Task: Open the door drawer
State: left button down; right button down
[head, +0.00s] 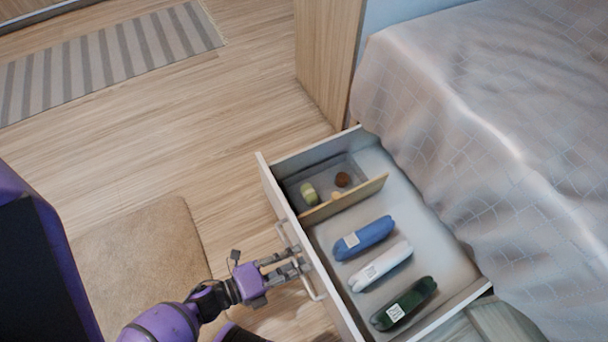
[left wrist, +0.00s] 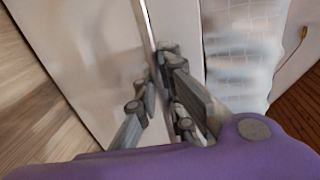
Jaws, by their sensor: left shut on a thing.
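The drawer (head: 325,284) under the bed is pulled well out, and its inside shows in the head view. A pale bar handle (head: 310,287) is on its front face. My left gripper (head: 297,266) is at this handle, with its fingers shut on it. In the left wrist view the left gripper's fingers (left wrist: 163,105) close around the thin handle bar (left wrist: 147,35) in front of the pale drawer front (left wrist: 95,50). The fingers hide part of the bar. My right gripper is not in view.
The drawer holds blue (head: 364,238), white (head: 381,266) and green (head: 404,304) rolled bundles. The bed (head: 490,110) is on the right. A beige rug (head: 140,262) and a striped rug (head: 110,58) lie on the wooden floor.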

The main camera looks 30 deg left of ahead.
pick_arm(q)
jog(key=shift+s+a, duration=0.3)
jog(key=shift+s, duration=0.05)
jog(key=c, duration=2.1)
grip_release()
jog(key=v, duration=1.2)
